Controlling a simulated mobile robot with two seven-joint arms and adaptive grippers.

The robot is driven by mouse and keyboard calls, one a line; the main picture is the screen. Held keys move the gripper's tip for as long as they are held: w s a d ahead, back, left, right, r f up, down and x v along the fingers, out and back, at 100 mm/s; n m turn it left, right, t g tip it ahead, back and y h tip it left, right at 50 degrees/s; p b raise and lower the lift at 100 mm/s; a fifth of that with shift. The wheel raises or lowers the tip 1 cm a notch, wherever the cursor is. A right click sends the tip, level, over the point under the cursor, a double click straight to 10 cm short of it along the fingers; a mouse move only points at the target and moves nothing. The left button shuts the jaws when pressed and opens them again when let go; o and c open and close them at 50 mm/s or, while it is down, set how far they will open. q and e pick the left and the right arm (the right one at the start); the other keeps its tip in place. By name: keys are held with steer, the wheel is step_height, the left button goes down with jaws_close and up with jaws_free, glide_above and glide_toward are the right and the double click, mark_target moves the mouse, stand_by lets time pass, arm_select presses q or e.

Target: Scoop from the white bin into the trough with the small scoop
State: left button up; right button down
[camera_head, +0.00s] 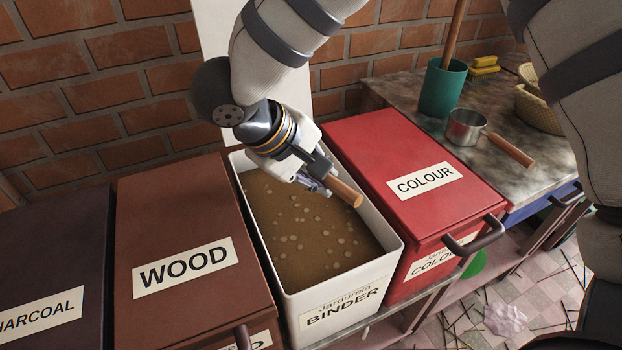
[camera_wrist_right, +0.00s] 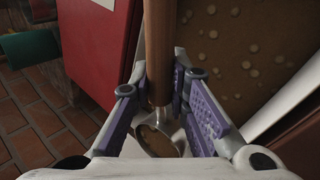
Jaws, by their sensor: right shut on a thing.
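The white bin (camera_head: 345,280), labelled BINDER, stands open and is filled with brown material dotted with pale lumps (camera_head: 300,235). My right gripper (camera_head: 326,182) is over the back part of the bin, shut on the wooden handle of the small scoop (camera_head: 345,192). In the wrist view the handle (camera_wrist_right: 158,50) runs between the purple finger pads, and the scoop's metal bowl (camera_wrist_right: 158,142) shows below them with something brown in it. The bowl is hidden behind the gripper in the head view. I cannot make out the trough. My left gripper is not in view.
A closed red COLOUR bin (camera_head: 415,160) stands right of the white bin, a brown WOOD bin (camera_head: 180,215) left of it. A worktop (camera_head: 410,85) at right holds a metal pan (camera_head: 466,127) and a green pot (camera_head: 441,88). A brick wall (camera_head: 90,70) stands behind.

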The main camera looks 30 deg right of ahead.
mark_target(360, 197)
steer(key=s+r, duration=0.1)
steer(key=s, duration=0.1)
steer(key=s+d+r, duration=0.1)
steer(key=s, duration=0.2)
steer(key=s+d+r, duration=0.1)
steer(key=s+r, duration=0.1)
steer(key=s, duration=0.1)
stand_by(0.5)
